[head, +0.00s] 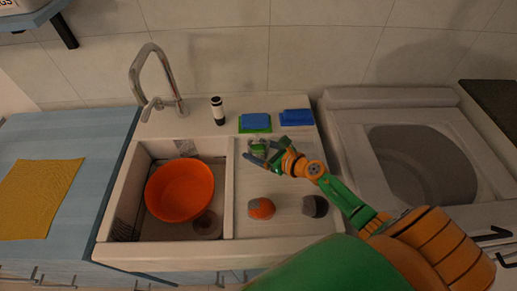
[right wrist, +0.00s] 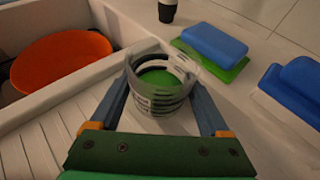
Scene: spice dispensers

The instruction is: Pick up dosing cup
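The dosing cup (right wrist: 160,85) is a small clear cup with dark markings and green showing inside. In the head view it stands on the ribbed drainboard (head: 275,188), right of the basin. My right gripper (head: 266,153) reaches in from the right, with its blue fingers spread on either side of the cup. In the right wrist view the fingers of this gripper (right wrist: 160,92) flank the cup and look wide apart. Whether they touch its wall is hard to tell. My left gripper is not in view.
An orange bowl (head: 180,189) sits in the basin. Blue-green sponges (head: 255,121) and a blue one (head: 296,117) lie behind the cup, near a black-and-white bottle (head: 218,111). An orange-grey shaker (head: 262,208) and a dark one (head: 314,206) stand in front.

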